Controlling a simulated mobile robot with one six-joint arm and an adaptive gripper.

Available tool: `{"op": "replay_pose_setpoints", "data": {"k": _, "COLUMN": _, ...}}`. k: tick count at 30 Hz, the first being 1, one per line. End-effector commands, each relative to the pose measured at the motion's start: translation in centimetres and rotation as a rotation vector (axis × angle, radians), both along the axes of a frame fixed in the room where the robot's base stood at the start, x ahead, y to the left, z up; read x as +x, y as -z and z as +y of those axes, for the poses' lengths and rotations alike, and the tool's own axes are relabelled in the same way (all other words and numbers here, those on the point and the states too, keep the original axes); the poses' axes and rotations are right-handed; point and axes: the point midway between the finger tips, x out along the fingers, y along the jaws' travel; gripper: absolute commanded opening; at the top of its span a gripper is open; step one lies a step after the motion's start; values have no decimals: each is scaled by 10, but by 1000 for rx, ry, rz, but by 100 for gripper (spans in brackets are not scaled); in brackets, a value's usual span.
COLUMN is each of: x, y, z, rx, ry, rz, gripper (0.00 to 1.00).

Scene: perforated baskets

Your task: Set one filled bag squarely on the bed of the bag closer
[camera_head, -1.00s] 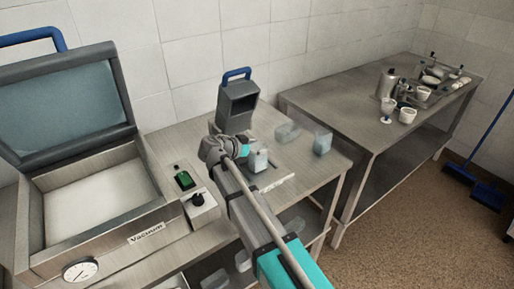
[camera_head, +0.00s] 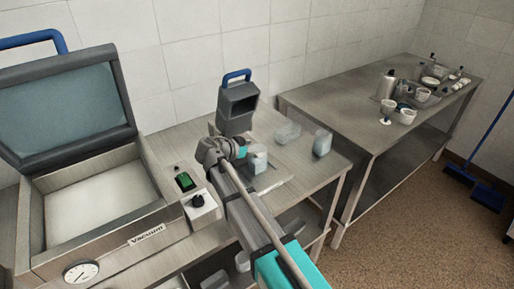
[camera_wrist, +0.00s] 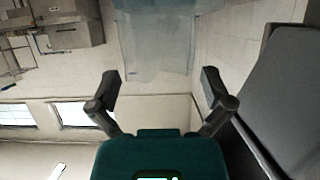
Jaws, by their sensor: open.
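The bag closer (camera_head: 238,105) is a dark grey unit with a blue handle on the steel table. A pale translucent filled bag (camera_head: 258,160) stands in front of it, beside a low flat plate; whether it rests on the plate is unclear. Two more pale bags, one behind (camera_head: 288,132) and one to the right (camera_head: 322,143), stand on the table. My gripper (camera_wrist: 161,86) is open and empty. In the wrist view a translucent bag (camera_wrist: 157,45) lies beyond and between the spread fingertips, apart from them. In the head view my wrist hides part of the closer's base.
A vacuum machine (camera_head: 100,210) with raised lid fills the left. A second table (camera_head: 340,100) at right holds cups and bottles. Bare tabletop lies around the bags.

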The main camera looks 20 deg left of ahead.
Motion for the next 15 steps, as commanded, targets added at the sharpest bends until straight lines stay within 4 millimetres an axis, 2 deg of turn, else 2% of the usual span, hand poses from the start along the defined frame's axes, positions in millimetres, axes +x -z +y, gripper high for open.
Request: {"op": "replay_pose_setpoints", "data": {"k": 15, "x": -59, "y": -34, "z": 46, "rx": 0, "ry": -2, "rz": 0, "gripper": 100}}
